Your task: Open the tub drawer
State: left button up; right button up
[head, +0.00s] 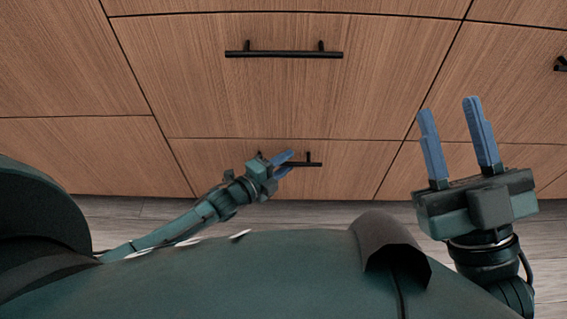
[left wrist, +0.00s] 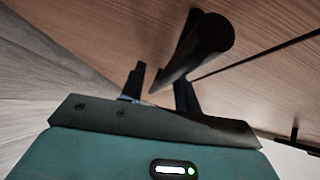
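A low wood-front drawer (head: 220,155) in the bottom row is closed, flush with the cabinet. Its black bar handle (head: 314,164) is partly hidden by my left gripper (head: 287,163), which is at the handle's left part. In the left wrist view the dark handle bar (left wrist: 205,40) runs between the two fingers of my left gripper (left wrist: 160,88). The fingers look apart, with a gap beside the bar; contact is unclear. My right gripper (head: 450,106) is open and empty, at the right, with its fingers toward the cabinet.
A taller closed drawer (head: 285,95) with a black bar handle (head: 285,54) is above. More closed wood fronts (head: 510,85) lie on both sides, one with a handle at the right edge. The grey plank floor (head: 340,205) shows below the cabinet.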

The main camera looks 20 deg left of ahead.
pick_arm(q)
grip_shut()
jog(key=shift+s, duration=0.1)
dwell(0.4)
